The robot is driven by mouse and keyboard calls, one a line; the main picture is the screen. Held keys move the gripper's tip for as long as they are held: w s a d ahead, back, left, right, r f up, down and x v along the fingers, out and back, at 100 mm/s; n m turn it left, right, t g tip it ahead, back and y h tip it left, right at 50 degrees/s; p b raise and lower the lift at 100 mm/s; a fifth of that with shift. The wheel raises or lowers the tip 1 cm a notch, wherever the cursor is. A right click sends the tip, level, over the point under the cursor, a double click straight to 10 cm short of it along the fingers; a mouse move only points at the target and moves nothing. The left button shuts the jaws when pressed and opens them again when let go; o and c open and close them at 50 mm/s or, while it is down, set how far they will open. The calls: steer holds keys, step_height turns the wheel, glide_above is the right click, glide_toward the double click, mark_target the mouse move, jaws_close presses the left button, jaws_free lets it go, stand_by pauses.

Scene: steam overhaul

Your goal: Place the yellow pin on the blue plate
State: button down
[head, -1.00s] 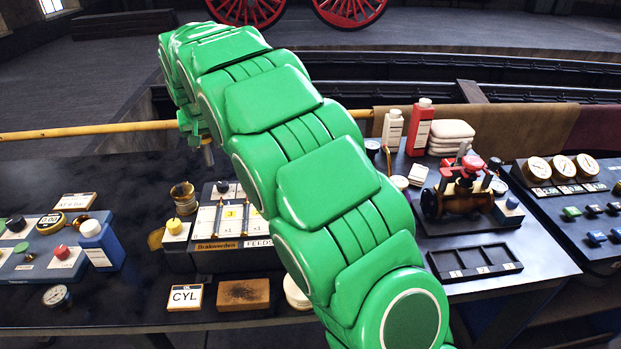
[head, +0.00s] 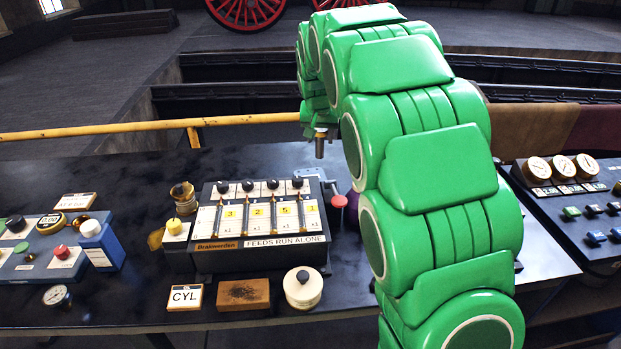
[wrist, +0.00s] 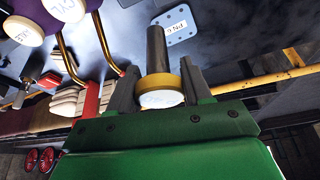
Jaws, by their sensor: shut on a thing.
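My gripper (wrist: 160,68) is shut on the yellow pin (wrist: 167,82), which has a yellow collar, a pale labelled end and a dark shaft. In the head view the pin's shaft (head: 320,149) hangs below my wrist, above the bench; my fingers are not clear there. A small blue-grey plate (wrist: 176,25) with a white label and corner holes shows in the wrist view, past the shaft's far end. The pin appears apart from it.
A lever box (head: 258,225) stands at the bench's middle, with a round white pot (head: 303,288) and a brown block (head: 243,294) in front. A gauge panel (head: 565,190) is at right. Copper pipes (wrist: 70,58) rise near my gripper. A yellow rail (head: 100,131) runs behind.

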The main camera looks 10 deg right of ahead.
mark_target(319, 147)
step_height(319, 147, down, 4)
steer(key=shift+w+a+f, duration=0.1)
steer(key=shift+a, duration=0.05)
steer(key=shift+w+a+f, duration=0.2)
steer(key=shift+w+f, duration=3.1)
steer(key=shift+w, duration=0.15)
steer(key=shift+w+a+f, duration=0.2)
steer(key=shift+w+f, duration=3.05)
steer(key=shift+w, duration=0.2)
steer(key=shift+f, duration=0.1)
steer(key=shift+c, duration=2.4)
jaws_free()
